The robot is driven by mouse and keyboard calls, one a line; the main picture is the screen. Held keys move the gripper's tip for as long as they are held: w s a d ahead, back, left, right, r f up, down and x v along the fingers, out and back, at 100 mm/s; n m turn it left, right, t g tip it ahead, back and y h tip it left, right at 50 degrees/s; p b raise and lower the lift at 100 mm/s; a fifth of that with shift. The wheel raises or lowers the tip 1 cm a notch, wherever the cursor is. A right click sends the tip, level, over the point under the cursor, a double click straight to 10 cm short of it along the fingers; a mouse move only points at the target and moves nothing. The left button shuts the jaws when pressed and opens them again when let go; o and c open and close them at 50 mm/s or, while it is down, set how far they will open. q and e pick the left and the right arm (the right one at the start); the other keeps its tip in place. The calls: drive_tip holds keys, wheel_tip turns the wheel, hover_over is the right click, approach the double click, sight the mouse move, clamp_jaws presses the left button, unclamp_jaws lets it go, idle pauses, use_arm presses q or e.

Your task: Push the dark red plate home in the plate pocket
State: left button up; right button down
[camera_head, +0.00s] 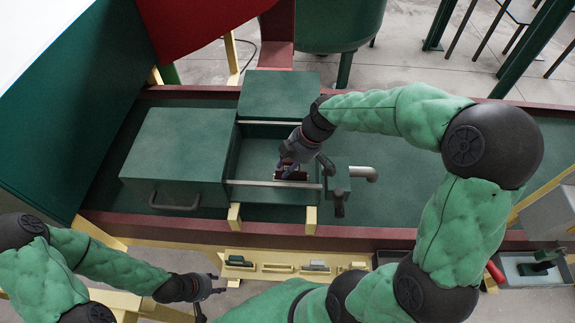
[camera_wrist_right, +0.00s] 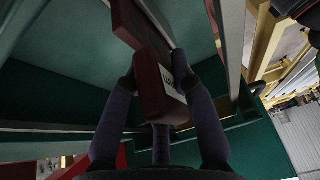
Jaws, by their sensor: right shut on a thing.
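The dark red plate (camera_head: 291,175) is in the green plate pocket (camera_head: 258,155), low in its middle. In the right wrist view, a dark red block with a white label (camera_wrist_right: 158,88) stands between my right fingers. Another dark red part (camera_wrist_right: 128,22) shows beyond it; I cannot tell whether they are one piece. My right gripper (camera_head: 288,163) is shut on the dark red block and reaches down into the pocket. The plate's lower edge and its seating are hidden. My left gripper (camera_head: 212,288) is away from the plate, at the lower left; its finger opening is unclear.
Pale rails (camera_head: 275,184) cross the pocket's front and back. A green box with a handle (camera_head: 175,155) stands left of the pocket, and a valve with a pipe (camera_head: 338,185) stands right. A yellow rack (camera_head: 275,268) with small parts lies in front.

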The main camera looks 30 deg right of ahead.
drive_tip(key=shift+f, duration=0.15)
drive_tip(key=c, duration=1)
unclamp_jaws()
drive_tip(key=shift+o, duration=0.2)
drive_tip(key=v, duration=1.2)
